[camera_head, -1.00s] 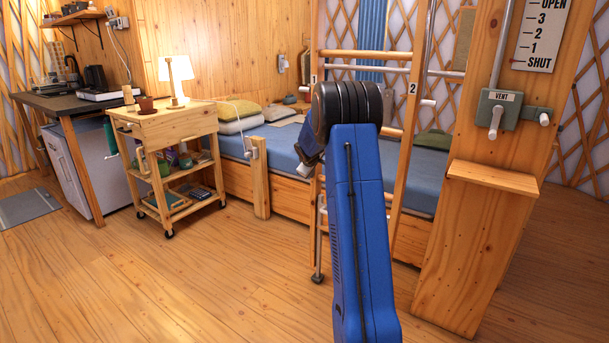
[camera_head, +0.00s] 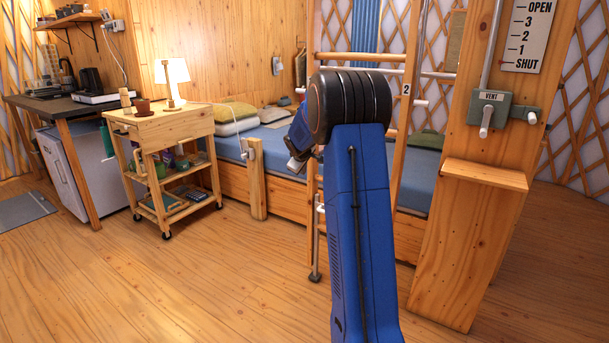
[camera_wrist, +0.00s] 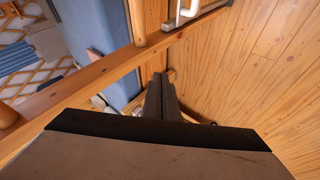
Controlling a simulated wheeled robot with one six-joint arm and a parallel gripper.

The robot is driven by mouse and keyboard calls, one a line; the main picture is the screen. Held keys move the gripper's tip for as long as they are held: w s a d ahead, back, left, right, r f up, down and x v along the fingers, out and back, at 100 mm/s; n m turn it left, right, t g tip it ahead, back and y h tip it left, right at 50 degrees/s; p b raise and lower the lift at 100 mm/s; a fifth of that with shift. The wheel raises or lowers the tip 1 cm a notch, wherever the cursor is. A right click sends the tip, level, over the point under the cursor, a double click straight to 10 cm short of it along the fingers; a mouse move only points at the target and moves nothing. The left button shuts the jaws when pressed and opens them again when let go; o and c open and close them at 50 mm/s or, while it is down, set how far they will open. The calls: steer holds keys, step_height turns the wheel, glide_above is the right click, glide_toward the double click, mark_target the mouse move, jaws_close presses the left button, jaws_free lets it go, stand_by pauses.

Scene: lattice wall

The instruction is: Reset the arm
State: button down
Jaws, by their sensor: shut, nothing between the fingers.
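My gripper shows in the wrist view (camera_wrist: 160,85), its two dark fingers together and empty. They point out over the wooden floor, just beside a long wooden rail (camera_wrist: 95,80) that crosses the picture. My blue arm fills the middle of the head view, bent at a large black joint. Past the joint, only a short blue and pale part of the wrist shows at its left. The fingers are hidden in the head view.
A wooden ladder frame (camera_head: 400,155) and a blue-covered bed (camera_head: 283,150) stand behind the arm. A wooden post with a vent lever (camera_head: 487,118) and small shelf (camera_head: 485,174) is at right. A cart (camera_head: 160,123) with a lamp (camera_head: 172,75) is at left. Front floor is clear.

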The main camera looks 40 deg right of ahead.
steer(key=v, duration=0.3)
steer(key=shift+f, duration=0.1)
steer(key=s+a+r+m+y, duration=0.1)
steer(key=s+a+r, duration=0.3)
steer(key=s+a, duration=0.7)
steer(key=s+a+r+m+y, duration=0.1)
steer(key=s+a+r, duration=0.3)
steer(key=s+a, duration=0.7)
steer(key=s+a+f+y, duration=0.1)
steer(key=s+a+f, duration=0.1)
steer(key=s+a, duration=0.4)
steer(key=s+a+f+m+g+y, duration=0.1)
steer(key=s+a+f, duration=0.2)
steer(key=s, duration=1)
steer(key=s+a+f+g+y, duration=0.1)
steer(key=s+a+f, duration=0.2)
steer(key=s+a, duration=0.6)
steer(key=shift+s+a+m+y, duration=0.2)
steer(key=shift+s+m+y, duration=0.1)
steer(key=shift+s, duration=0.1)
steer(key=shift+f, duration=0.1)
